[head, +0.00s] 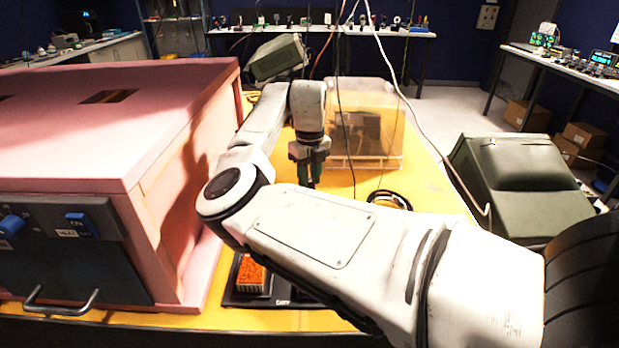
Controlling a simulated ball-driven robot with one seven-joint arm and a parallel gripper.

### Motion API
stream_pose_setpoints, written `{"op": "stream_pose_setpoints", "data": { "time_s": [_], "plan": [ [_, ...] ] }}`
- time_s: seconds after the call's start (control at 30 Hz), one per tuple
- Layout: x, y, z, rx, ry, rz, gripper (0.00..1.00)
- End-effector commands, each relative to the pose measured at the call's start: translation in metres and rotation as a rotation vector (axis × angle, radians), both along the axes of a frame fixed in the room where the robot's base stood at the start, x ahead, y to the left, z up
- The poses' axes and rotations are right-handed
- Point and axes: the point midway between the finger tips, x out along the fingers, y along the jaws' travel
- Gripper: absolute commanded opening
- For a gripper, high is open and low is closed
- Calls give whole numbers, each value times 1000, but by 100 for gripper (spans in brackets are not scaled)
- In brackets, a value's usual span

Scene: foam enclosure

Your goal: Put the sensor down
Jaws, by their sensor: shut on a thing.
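My gripper (311,177) points down over the yellow table, past the bend of my arm and in front of the clear box. Its jaws are shut on a small dark thing, taken to be the sensor, which is too small and shaded to make out. I cannot tell whether it touches the table. A black tray (238,299) with an orange-filled block (252,275) lies at the near edge, partly hidden by my arm.
A pink foam enclosure (150,95) with a dark switch panel fills the left. A clear yellowish box (385,98) stands behind my gripper. A black cable coil (388,199) lies to its right. A green case (525,180) stands at right. Cables hang from above.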

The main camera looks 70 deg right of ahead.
Motion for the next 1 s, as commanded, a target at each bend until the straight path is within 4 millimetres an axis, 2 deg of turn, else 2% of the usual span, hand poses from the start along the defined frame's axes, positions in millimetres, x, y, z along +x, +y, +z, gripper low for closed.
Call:
{"op": "stream_pose_setpoints", "data": {
  "time_s": [0.1, 0.43, 0.47, 0.5, 0.73, 1.0],
  "plan": [
    [0, 0, -8, 0, 0, 0, 2],
    [0, 0, -11, -1, 1, 1, 2],
    [0, 0, -11, -1, 0, 1, 32],
    [0, 0, -11, -1, 0, 1, 36],
    [0, 0, -11, -1, 0, 0, 57],
    [0, 0, -8, -1, 0, 0, 57]
  ]
}}
